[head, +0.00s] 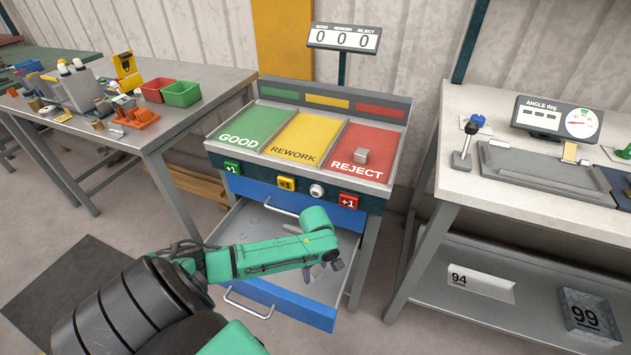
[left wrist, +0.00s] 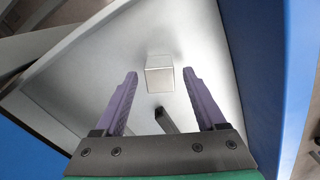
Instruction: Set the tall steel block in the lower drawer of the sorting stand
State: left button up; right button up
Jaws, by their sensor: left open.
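The sorting stand (head: 213,147) has its lower drawer (head: 290,300) pulled open. A steel block (left wrist: 160,74) stands on the drawer floor in the left wrist view, beyond my fingertips and between their lines. It looks apart from both fingers. My left gripper (head: 323,271) is open and reaches down into the right part of the drawer. In the head view my gripper and arm largely hide that spot. Another small grey block (head: 361,156) sits on the red REJECT field. My right gripper is not in view.
The upper blue drawer (head: 262,193) is shut above the open one. Buttons (head: 286,184) line the stand's front. A bench with a gauge display (head: 556,118) stands at right, and a table with red and green bins (head: 181,94) at left.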

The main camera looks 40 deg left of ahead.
aim_at(315, 271)
pick_arm(q)
notch_tip(315, 271, up, 11)
jog(key=p, duration=0.2)
jog(key=shift+f, duration=0.2)
